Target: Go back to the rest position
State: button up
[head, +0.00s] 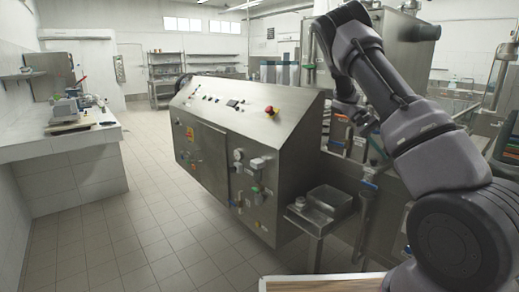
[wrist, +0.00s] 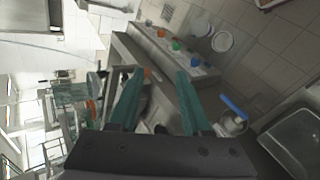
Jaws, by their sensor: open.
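My gripper shows in the wrist view (wrist: 160,80) as two dark green fingers, spread apart with nothing held between them. In the head view my grey arm rises on the right and bends over, with its end beside the right side of the steel machine console (head: 245,115); the fingers are hard to make out there. The console has a sloped top with a red button (head: 271,110) and a front panel with knobs and gauges. It appears sideways in the wrist view, past the fingers. The gripper seems to touch nothing.
A small steel box (head: 330,198) sits on a ledge at the console's right front. A white tiled counter (head: 70,145) with a small device stands at the left. The tiled floor (head: 130,225) between counter and console is clear. Steel shelves line the back.

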jog(key=s+a+r+n+t+y, duration=0.1)
jog(key=s+a+r+t+y, duration=0.3)
jog(key=s+a+r+t, duration=0.3)
jog(key=s+a+r+n+t+y, duration=0.1)
jog(key=s+a+r+t+y, duration=0.4)
jog(key=s+a+r, duration=0.8)
jog(key=s+r+t, duration=0.1)
jog(key=s+t, duration=0.1)
jog(key=s, duration=0.5)
jog(key=shift+r, duration=0.3)
jog(key=shift+s, duration=0.1)
